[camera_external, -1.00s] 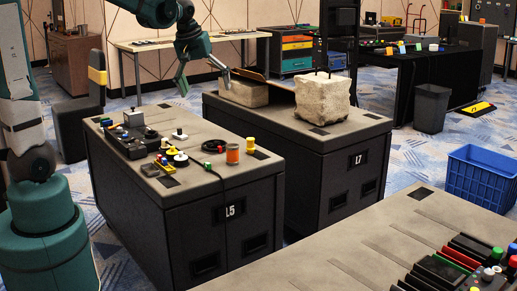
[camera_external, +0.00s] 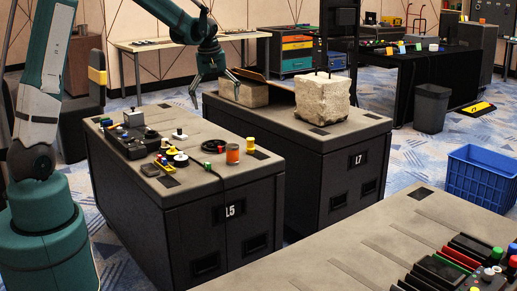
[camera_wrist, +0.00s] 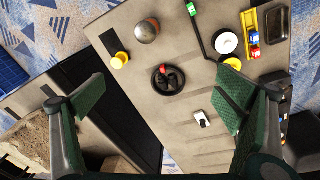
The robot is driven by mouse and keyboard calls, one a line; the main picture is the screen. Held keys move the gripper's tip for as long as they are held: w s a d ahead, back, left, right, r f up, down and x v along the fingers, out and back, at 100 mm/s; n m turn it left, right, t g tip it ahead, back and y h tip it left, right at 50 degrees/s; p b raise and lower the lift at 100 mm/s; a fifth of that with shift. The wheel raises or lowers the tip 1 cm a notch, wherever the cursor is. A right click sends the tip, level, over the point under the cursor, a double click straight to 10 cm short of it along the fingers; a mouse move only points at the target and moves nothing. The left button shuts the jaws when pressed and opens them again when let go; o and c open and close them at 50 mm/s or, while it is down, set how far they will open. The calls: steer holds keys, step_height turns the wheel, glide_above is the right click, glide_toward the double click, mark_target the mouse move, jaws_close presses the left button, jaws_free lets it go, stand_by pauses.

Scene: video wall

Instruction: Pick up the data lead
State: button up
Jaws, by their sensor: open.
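On the grey top of the console marked L5 (camera_external: 228,210), a thin black cable (camera_external: 208,168) runs toward the near edge. In the wrist view the cable (camera_wrist: 202,32) has a green plug (camera_wrist: 192,8) at its end. A round black coil or dish with a red part (camera_external: 214,146) lies farther back; it also shows in the wrist view (camera_wrist: 159,84). I cannot tell for sure which is the data lead.
Console L7 (camera_external: 350,190) bears a rough stone block (camera_external: 322,98). A gap separates the consoles.

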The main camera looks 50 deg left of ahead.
mark_target(214, 142)
steer(key=w+a+f+n, duration=0.1)
steer(key=w+a+f, duration=0.1)
steer(key=a+f, duration=0.2)
steer(key=w+a+f+n+g, duration=0.1)
steer(key=a+f, duration=0.3)
steer(key=f, duration=0.1)
steer(key=w+a+f+n, duration=0.2)
steer(key=a+f, duration=0.2)
steer(key=f, duration=0.1)
steer(key=shift+w+a+f+g+h, duration=0.1)
steer(key=shift+w+a+g+h, duration=0.1)
steer(key=shift+w+g+h, duration=0.15)
steer(key=shift+a+f, duration=0.35)
steer(key=shift+f, duration=0.1)
steer(key=shift+f, duration=0.1)
steer(key=shift+f, duration=1.2)
steer(key=shift+f, duration=0.1)
steer(key=shift+w+d+f+b, duration=0.1)
steer(key=shift+f+b, duration=0.4)
steer(key=shift+f, duration=0.75)
steer(key=shift+d+f+b, duration=0.1)
steer(key=shift+f+b, duration=0.35)
steer(key=shift+f, duration=0.8)
steer(key=shift+c, duration=0.7)
steer(key=c, duration=0.8)
